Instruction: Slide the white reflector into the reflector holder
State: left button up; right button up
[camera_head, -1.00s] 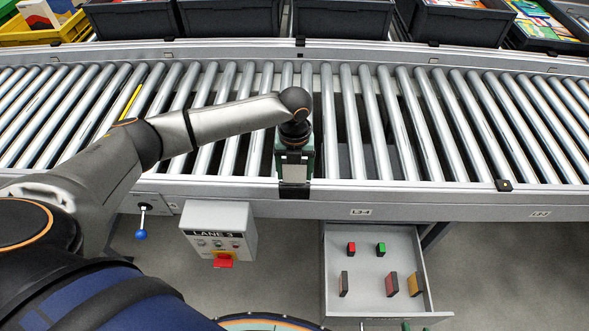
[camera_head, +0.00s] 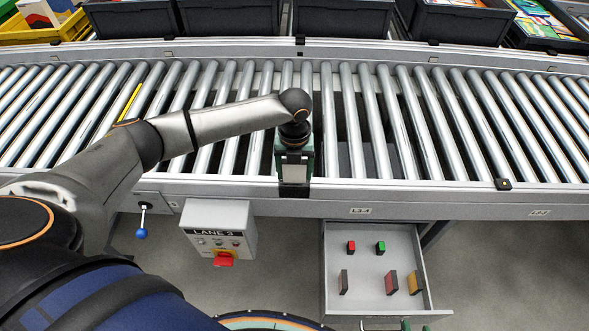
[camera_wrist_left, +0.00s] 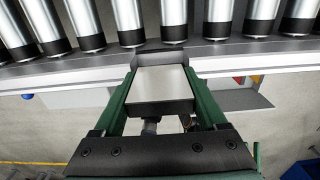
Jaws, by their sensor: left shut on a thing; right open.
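The white reflector (camera_head: 294,173) is a pale flat plate with a dark edge, at the near rail of the conveyor. My left gripper (camera_head: 294,158) is shut on it from above; in the left wrist view its green fingers flank the reflector (camera_wrist_left: 160,84). The black reflector holder (camera_head: 309,190) sits on the rail around the plate's lower end, mostly hidden by it; it also shows beyond the plate in the wrist view (camera_wrist_left: 166,57). How deep the plate sits is unclear. A green sliver of my right gripper (camera_head: 405,326) shows at the bottom edge; its jaws are mostly cut off.
An open drawer (camera_head: 333,285) with several small coloured blocks lies below the rail. The Lane 3 control box (camera_head: 220,229) with a red button and a blue-knobbed lever (camera_head: 142,222) hang to the left. Dark crates (camera_head: 345,20) stand behind the rollers.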

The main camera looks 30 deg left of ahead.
pick_arm(q)
jog(key=shift+f, duration=0.45)
jog(key=o, duration=1.3)
notch_tip(320, 180, up, 3)
jog(key=p, duration=0.3)
jog(key=shift+r, duration=0.1)
jog(key=shift+r+p, duration=0.4)
jog(key=shift+r, duration=2.05)
